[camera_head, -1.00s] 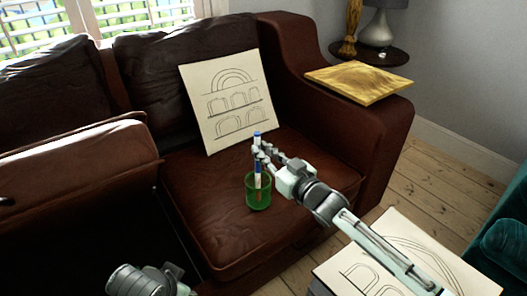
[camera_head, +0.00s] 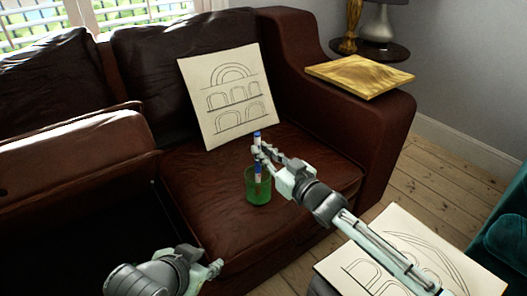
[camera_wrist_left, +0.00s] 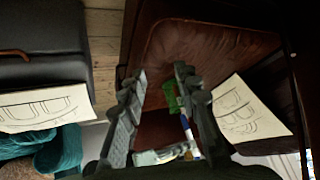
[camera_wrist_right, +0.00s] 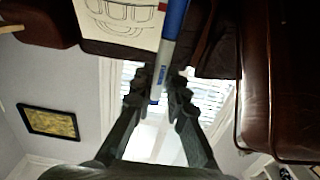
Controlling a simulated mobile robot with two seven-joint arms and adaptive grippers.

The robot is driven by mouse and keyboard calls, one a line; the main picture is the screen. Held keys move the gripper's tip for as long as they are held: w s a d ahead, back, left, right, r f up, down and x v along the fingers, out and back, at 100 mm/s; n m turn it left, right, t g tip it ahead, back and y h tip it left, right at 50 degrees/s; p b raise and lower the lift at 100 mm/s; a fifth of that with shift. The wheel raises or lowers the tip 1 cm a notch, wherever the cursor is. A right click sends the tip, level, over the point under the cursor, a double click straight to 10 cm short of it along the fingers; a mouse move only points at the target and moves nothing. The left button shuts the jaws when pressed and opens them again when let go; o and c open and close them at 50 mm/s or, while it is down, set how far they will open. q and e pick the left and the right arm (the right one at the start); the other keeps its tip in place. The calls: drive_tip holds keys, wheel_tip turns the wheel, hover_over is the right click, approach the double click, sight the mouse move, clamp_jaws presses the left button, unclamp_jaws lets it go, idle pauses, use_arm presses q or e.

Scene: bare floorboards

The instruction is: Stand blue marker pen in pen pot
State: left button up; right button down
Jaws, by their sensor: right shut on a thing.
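The pen pot (camera_head: 258,192) is a green see-through cup on the sofa seat. The pen's lower end appears to be within the pot's rim; how deep is hard to tell. My left gripper (camera_wrist_left: 160,75) is open and empty; it shows low in the head view (camera_head: 215,268), in front of the sofa.
A drawing on a board (camera_head: 222,95) leans on the sofa back behind the pot. A yellow board (camera_head: 360,75) lies on the sofa arm. Another drawing (camera_head: 400,250) lies at the front right. The sofa seat around the pot is clear.

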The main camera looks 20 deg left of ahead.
sight(260, 168)
drive_tip(key=shift+f+b, duration=0.3)
drive_tip(key=shift+f, duration=0.2)
drive_tip(key=shift+f+b, duration=0.3)
drive_tip(key=shift+f, duration=0.15)
drive_tip(key=shift+f+b, duration=0.3)
drive_tip(key=shift+f, duration=0.15)
drive_tip(key=shift+f+b, duration=0.3)
drive_tip(key=shift+f, duration=0.5)
drive_tip(key=shift+f+b, duration=0.45)
drive_tip(key=shift+b, duration=0.1)
drive_tip(key=shift+f+b, duration=0.35)
drive_tip(key=shift+f, duration=0.1)
use_arm(q)
drive_tip(key=w+d+r+t+h, duration=0.3)
drive_tip(key=d+r+t, duration=0.2)
drive_tip(key=r, duration=0.4)
drive_tip(key=w+d+r+m+t+h, duration=0.1)
drive_tip(key=w+d+r+t+h, duration=0.2)
drive_tip(key=d+r+t, duration=0.3)
drive_tip(key=shift+w+d+r+h, duration=0.15)
drive_tip(key=shift+d+r+h, duration=0.25)
drive_tip(key=shift+d+r, duration=1.35)
use_arm(e)
drive_tip(key=shift+f, duration=0.35)
use_arm(q)
drive_tip(key=shift+a+r, duration=0.45)
drive_tip(key=shift+r, duration=0.05)
